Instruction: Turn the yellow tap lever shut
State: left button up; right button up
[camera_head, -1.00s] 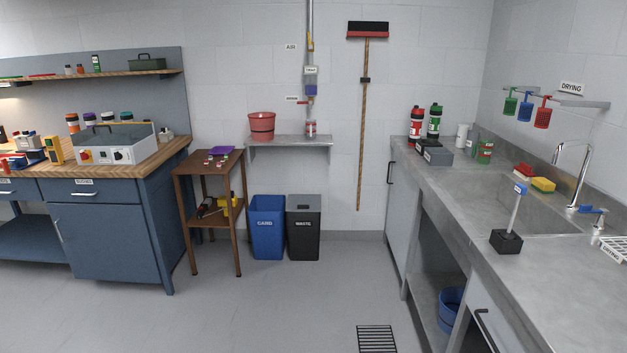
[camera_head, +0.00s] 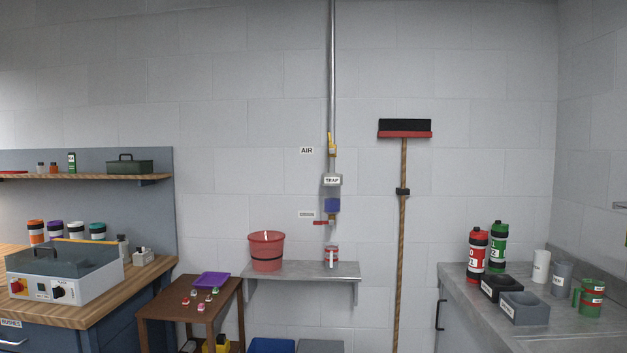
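The yellow tap lever (camera_head: 331,140) is on the vertical metal air pipe (camera_head: 332,60) on the back wall, just right of the "AIR" label (camera_head: 306,150). The lever looks upright, in line with the pipe. Below it on the same pipe is a grey unit labelled "TRAP" (camera_head: 332,181) with a blue bowl (camera_head: 332,205). A small red lever (camera_head: 320,223) sticks out to the left under the bowl. Neither of my grippers is in view.
A metal wall shelf (camera_head: 300,271) below the pipe holds a red bucket (camera_head: 267,252) and a small red-and-white can (camera_head: 331,257). A broom (camera_head: 403,190) hangs to the right. A brown side table (camera_head: 190,305) stands left, a grey counter (camera_head: 460,290) right.

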aim_at(332, 150)
jog(key=i+z, duration=0.1)
jog(key=i, duration=0.25)
jog(key=i+j, duration=0.15)
jog(key=i, duration=0.25)
jog(key=i+j+z, duration=0.1)
jog(key=z, duration=0.3)
jog(key=i+j+z, duration=0.15)
jog(key=z, duration=0.3)
jog(key=j+z, duration=0.15)
jog(key=z, duration=0.25)
jog(key=i+j, duration=0.05)
